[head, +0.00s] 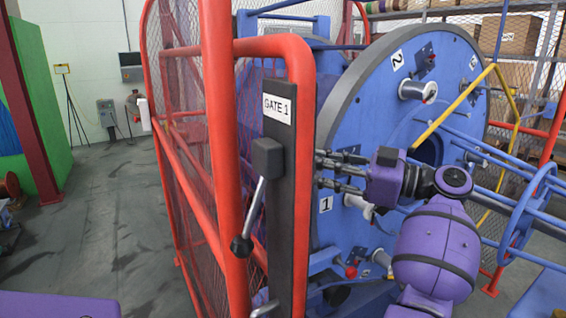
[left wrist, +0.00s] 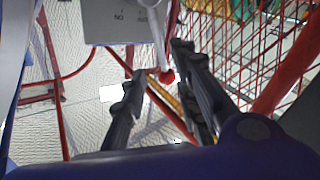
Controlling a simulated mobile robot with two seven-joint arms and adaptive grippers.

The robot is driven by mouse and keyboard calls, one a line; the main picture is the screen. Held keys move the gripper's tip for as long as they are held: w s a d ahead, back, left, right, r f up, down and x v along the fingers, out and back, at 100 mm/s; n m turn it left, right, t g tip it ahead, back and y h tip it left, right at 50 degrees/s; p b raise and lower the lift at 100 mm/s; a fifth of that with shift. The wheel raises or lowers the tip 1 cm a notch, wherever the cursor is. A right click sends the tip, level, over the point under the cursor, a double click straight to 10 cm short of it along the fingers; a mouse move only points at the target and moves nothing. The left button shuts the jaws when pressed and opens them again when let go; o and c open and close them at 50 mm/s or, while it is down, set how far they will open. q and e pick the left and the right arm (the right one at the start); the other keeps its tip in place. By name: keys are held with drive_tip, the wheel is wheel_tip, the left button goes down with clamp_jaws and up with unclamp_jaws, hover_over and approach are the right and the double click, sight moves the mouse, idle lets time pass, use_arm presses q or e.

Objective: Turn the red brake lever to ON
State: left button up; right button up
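In the left wrist view a lever with a red ball knob (left wrist: 167,76) hangs from a pale grey box (left wrist: 116,22). The box has small dark lettering that is too small to read surely. My left gripper (left wrist: 155,70) is open and its two dark fingers reach toward the knob. The knob shows between the fingertips, nearer the right finger; I cannot tell whether they touch. My right gripper (head: 318,172) is open and empty in the head view, in front of the blue disc and right of the gate post. The left gripper does not show in the head view.
A red mesh gate (head: 220,150) with a GATE 1 plate and a black-knobbed latch handle (head: 252,215) stands in the middle. The large blue disc (head: 370,110) of the machine is behind it. Open floor (head: 120,220) lies to the left.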

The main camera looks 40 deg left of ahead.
use_arm(q)
drive_tip(key=p+x, duration=0.1)
drive_tip(key=x, duration=0.6)
drive_tip(key=shift+s+a+h, duration=0.15)
drive_tip(key=shift+a+h, duration=0.05)
drive_tip(key=shift+h, duration=0.1)
drive_tip(key=shift+f, duration=0.1)
drive_tip(key=shift+c, duration=0.5)
